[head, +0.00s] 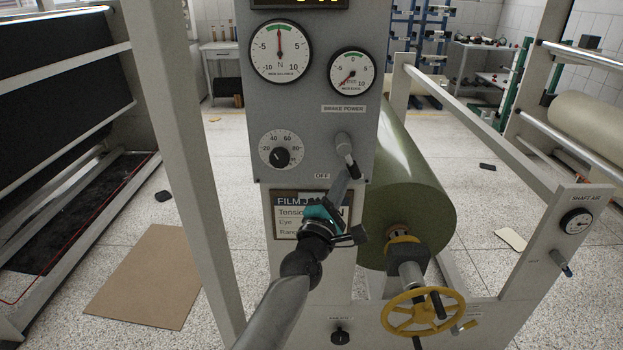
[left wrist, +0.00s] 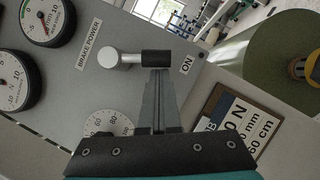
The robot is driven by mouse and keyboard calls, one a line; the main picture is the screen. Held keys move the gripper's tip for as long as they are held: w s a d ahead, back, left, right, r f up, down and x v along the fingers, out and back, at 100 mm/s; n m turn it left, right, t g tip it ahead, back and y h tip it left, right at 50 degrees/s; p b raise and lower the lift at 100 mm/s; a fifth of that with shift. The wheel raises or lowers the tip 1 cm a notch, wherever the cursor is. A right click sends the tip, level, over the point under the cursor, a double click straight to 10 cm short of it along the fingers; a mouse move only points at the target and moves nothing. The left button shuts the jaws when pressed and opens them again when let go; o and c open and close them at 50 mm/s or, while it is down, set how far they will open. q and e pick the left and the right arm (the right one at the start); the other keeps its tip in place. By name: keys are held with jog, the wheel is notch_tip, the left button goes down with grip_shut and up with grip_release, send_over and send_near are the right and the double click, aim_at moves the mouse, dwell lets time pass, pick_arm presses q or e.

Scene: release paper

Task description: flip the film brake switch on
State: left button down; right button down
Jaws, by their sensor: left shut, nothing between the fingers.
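The brake switch (head: 346,149) is a grey knob with a short black-tipped lever on the grey panel, under the BRAKE POWER label (head: 344,109). Its lever points down and slightly right. In the left wrist view the switch lever (left wrist: 157,57) points toward the ON label (left wrist: 187,65). An OFF label (head: 322,176) shows below left of the switch in the head view, where the ON label is not visible. My left gripper (head: 352,170) is shut and empty, its fingertips (left wrist: 157,73) at the lever's black tip; contact is likely but not certain. My right gripper is out of view.
Two gauges (head: 281,52) and a dial (head: 281,150) are on the panel. A film sign (head: 285,218) hangs below, partly behind my gripper. A green film roll (head: 420,190) and a yellow handwheel (head: 398,329) stand to the right. A frame post (head: 180,150) stands left.

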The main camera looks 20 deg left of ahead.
pick_arm(q)
jog(key=shift+w+d+r+n+t+b, duration=0.15)
jog(key=shift+d+n+t+b, duration=0.15)
jog(key=shift+d+n+b, duration=0.35)
jog(key=shift+a+n+y, duration=0.15)
jog(key=shift+n+y, duration=0.1)
jog(key=shift+y, duration=0.15)
